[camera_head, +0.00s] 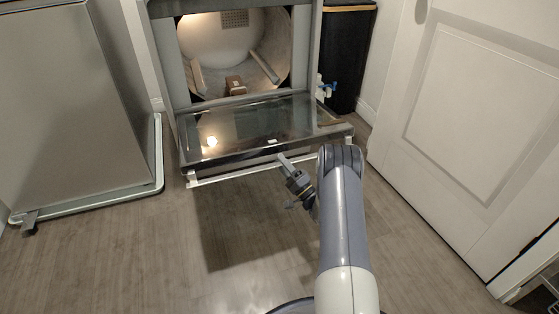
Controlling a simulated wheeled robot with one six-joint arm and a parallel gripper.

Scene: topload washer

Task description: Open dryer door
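The dryer (307,50) stands at the top middle, its lit drum (222,45) showing inside. A small brown box-like thing (235,86) lies in the drum. The dryer door (250,125) hangs folded down and outward, hinged at its lower side, with its dark glassy face up and a pale bar (240,172) along its front edge. My gripper (287,163) is at the front edge of the door, right of its middle. Its fingers are small and seen from above; I cannot tell whether they touch the door or are parted.
A grey metal appliance (60,90) on a pale wheeled base (110,192) stands at the left. A black bin-like box (347,60) stands right of the dryer. A white panelled door (475,110) closes off the right. Wood floor in front is clear.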

